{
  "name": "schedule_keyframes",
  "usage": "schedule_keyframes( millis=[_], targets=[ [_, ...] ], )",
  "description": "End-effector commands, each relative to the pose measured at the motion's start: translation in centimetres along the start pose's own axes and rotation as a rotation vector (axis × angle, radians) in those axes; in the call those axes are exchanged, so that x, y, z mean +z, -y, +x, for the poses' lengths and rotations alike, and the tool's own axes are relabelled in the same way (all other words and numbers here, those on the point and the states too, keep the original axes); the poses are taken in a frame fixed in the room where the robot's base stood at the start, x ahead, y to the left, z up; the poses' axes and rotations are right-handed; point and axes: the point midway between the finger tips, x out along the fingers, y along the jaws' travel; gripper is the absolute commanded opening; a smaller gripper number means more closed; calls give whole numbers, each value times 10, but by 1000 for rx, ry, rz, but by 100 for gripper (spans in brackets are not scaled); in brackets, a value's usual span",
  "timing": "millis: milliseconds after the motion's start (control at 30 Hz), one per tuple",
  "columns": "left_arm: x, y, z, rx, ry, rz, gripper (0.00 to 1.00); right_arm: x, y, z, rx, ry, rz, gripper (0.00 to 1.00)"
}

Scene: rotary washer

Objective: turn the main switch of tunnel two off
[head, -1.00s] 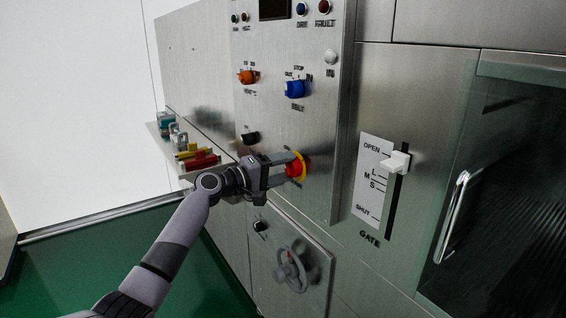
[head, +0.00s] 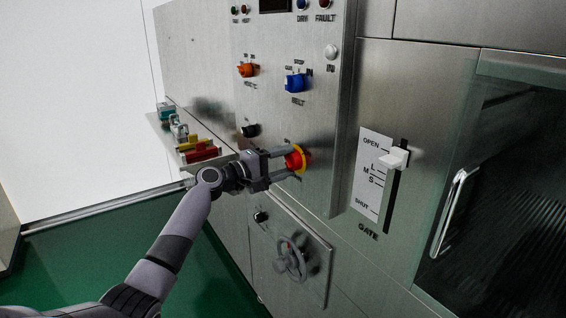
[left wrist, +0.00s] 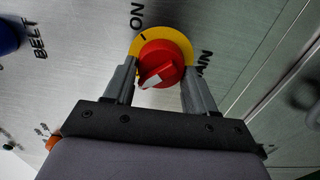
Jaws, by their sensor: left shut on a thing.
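The main switch is a red rotary knob (left wrist: 160,62) on a yellow ring (left wrist: 184,44), set on the steel control panel. In the left wrist view its white pointer mark faces down-left, with "ON" printed above the ring and a partly hidden "MAIN" at the right. It also shows in the head view (head: 297,158). My left gripper (head: 289,164) reaches it from the left and is shut on the knob. Its two fingers (left wrist: 160,80) lie on either side of the knob. My right gripper is not in view.
An orange knob (head: 247,70), a blue belt knob (head: 296,83) and a black knob (head: 250,131) sit above the switch. A grey handwheel (head: 290,262) is below. The gate lever (head: 394,158) is to the right. A shelf with coloured items (head: 198,150) juts out at the left.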

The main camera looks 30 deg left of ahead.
Motion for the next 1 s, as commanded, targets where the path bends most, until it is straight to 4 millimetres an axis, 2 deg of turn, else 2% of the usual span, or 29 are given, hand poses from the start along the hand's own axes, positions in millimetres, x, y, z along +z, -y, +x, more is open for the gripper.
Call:
schedule_keyframes(
  millis=[33,67,100,467,800,1000],
  targets=[
    [0,1,0,-1,0,-4,65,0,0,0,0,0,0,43],
    [0,1,0,-1,0,-4,75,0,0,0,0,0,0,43],
    [0,1,0,-1,0,-3,79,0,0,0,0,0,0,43],
    [0,1,-5,-1,0,1,79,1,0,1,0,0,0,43],
    [0,3,-50,-3,0,1,79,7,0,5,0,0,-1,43],
    [0,2,-68,-1,-1,0,79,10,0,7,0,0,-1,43]
  ],
)
